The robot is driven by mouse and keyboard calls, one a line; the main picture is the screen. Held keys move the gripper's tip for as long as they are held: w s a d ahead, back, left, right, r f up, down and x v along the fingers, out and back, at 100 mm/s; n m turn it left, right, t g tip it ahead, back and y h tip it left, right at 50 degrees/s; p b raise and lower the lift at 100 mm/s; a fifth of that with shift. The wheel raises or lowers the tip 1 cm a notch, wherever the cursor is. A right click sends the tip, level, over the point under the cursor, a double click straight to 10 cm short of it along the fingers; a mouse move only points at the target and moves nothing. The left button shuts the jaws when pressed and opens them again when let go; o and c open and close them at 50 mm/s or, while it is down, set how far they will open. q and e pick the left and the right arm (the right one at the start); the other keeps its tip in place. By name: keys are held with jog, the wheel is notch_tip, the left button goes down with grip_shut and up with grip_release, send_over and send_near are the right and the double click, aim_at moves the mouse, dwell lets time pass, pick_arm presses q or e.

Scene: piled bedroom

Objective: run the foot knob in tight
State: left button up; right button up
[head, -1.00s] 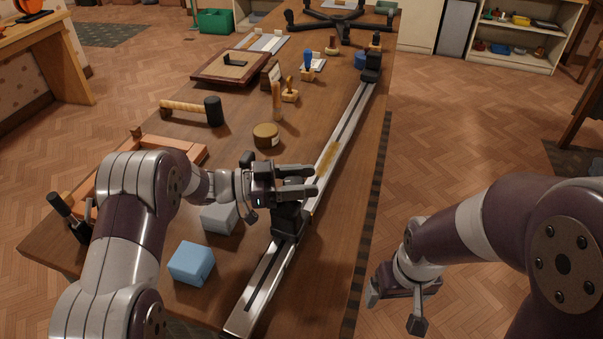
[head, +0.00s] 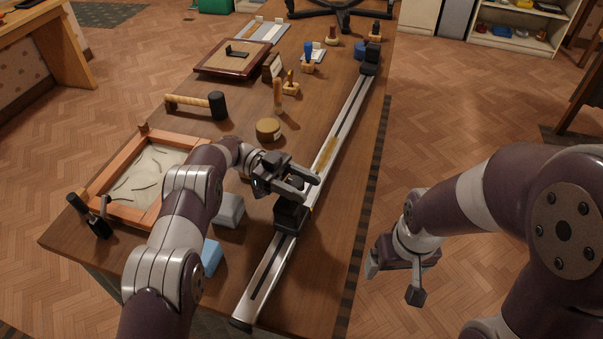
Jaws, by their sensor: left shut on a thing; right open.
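A long metal rail (head: 340,128) runs along the right side of the wooden table. A black foot block (head: 291,217) sits on its near part. Another black block (head: 371,60) sits at its far end. My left gripper (head: 303,184) is shut at the top of the near foot block, around its knob. The fingers mostly hide the knob, so I cannot see how far in it is. My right gripper (head: 402,274) is open and empty, off the table's right side and apart from the rail.
A grey block (head: 229,210) and a blue block (head: 211,257) lie beside my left arm. A sand tray (head: 150,172), a mallet (head: 200,105), a round tin (head: 268,129) and several small tools stand on the left and far table.

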dwell(0.5)
pick_arm(q)
jog(key=o, duration=1)
jog(key=shift+c, duration=0.2)
jog(key=shift+r, duration=0.15)
jog(key=r+p, duration=0.2)
jog(key=r, duration=0.1)
jog(key=r+p, duration=0.1)
jog(key=r, duration=0.1)
jog(key=shift+d, duration=0.25)
jog(key=s+d+r+b, duration=0.2)
jog(key=s+d+r, duration=0.3)
jog(key=d, duration=0.4)
jog(key=shift+s+d+r, duration=0.25)
jog(key=shift+s+r, duration=0.15)
jog(key=shift+s, duration=0.3)
